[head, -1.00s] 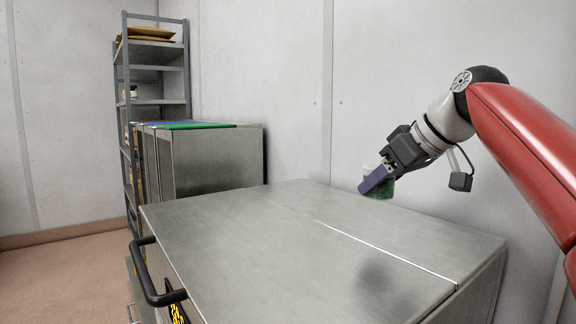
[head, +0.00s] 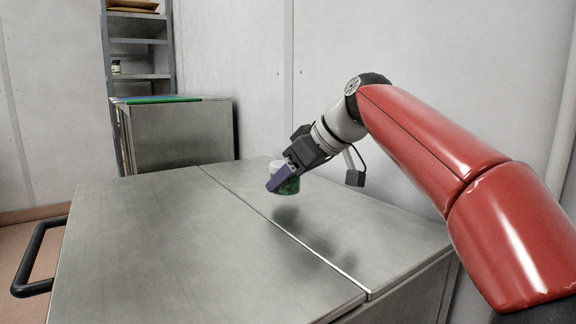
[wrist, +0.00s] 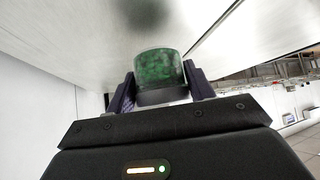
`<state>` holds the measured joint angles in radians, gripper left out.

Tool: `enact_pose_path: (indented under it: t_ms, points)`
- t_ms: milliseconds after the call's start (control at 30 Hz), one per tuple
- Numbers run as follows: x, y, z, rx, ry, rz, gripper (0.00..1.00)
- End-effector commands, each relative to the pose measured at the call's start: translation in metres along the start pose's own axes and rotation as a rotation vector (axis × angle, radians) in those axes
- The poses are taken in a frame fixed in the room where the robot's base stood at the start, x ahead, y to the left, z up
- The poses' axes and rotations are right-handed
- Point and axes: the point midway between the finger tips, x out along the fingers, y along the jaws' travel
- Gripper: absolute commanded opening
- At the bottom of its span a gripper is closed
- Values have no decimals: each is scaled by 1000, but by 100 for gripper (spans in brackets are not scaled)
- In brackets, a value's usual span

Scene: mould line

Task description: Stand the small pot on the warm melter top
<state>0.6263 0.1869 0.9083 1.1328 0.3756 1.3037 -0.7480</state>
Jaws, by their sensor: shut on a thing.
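The small pot (head: 288,182), dark mottled green with a pale upper part, is in my gripper (head: 277,184). In the wrist view the pot (wrist: 160,72) sits between the two purple fingers of my gripper (wrist: 162,88), which are shut on its sides. The melter top (head: 150,225) is a wide grey metal surface with a seam across it. The pot hangs over its far right part, and a shadow lies on the metal below. The pot looks apart from the surface, at a small height. One finger hides part of the pot in the head view.
A black handle (head: 38,260) sticks out at the melter's left. A lower metal cabinet (head: 180,135) with green and blue pieces on top and a grey shelf rack (head: 140,45) stand behind. A pale wall is close behind the pot. The melter top is otherwise clear.

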Motion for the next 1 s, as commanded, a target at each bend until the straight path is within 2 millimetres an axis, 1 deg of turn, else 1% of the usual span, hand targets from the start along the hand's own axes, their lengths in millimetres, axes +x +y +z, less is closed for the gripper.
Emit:
enact_pose_path:
  t_ms: [33,133,633,1000]
  points:
    - [4,0,4,1,0,1,23]
    - [6,0,7,0,0,1,23]
    - [8,0,8,0,1,1,23]
    - [13,0,13,-1,1,1,23]
